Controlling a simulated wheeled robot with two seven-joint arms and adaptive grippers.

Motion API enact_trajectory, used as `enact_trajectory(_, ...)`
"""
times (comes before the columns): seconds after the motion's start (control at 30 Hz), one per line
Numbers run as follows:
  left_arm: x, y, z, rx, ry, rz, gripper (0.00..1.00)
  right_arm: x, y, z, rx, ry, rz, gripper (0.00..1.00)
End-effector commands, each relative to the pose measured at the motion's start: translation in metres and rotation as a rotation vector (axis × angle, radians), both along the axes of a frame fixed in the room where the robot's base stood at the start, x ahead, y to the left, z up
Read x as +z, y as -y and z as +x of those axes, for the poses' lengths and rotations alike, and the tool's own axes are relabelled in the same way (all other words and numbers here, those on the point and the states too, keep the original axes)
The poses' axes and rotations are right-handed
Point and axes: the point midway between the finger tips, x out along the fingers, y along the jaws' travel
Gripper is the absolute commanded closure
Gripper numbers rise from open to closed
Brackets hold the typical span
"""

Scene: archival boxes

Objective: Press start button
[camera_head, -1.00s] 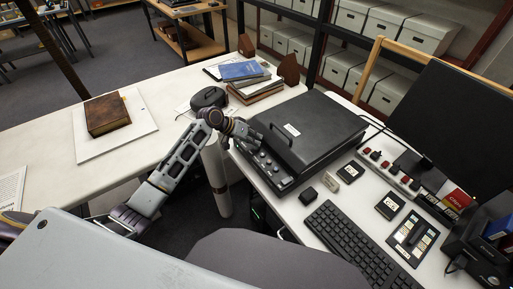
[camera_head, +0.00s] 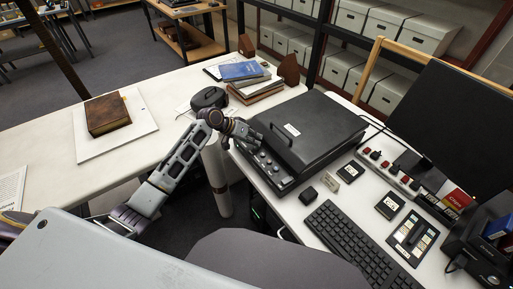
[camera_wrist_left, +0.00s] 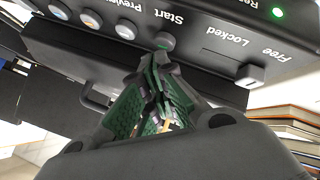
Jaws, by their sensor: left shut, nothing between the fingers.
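A black scanner (camera_head: 305,130) with a closed lid and a handle stands on the white desk. My left gripper (camera_wrist_left: 160,62) is shut and empty. Its fingertips are right at the Start button and cover part of it; I cannot tell whether they touch it. In the head view the left gripper (camera_head: 252,141) is at the scanner's front left edge. My right gripper is not in view.
Beside Start are round Preview buttons (camera_wrist_left: 127,29), a Free/Locked switch (camera_wrist_left: 250,76) and a lit green lamp (camera_wrist_left: 278,12). A keyboard (camera_head: 345,240), monitor (camera_head: 450,120) and stacked books (camera_head: 250,80) stand around the scanner. A brown book (camera_head: 107,114) lies on the left table.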

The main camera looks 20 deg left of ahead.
Motion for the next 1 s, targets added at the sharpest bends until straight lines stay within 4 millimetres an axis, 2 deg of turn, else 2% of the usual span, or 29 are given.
enact_trajectory(0.03, -0.011, 0.002, -0.005, -0.005, -0.02, 0.004, 1.0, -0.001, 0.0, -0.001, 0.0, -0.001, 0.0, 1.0)
enact_trajectory(1.0, -0.021, 0.002, -0.007, -0.007, -0.025, 0.007, 1.0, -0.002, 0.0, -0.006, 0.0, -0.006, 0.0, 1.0)
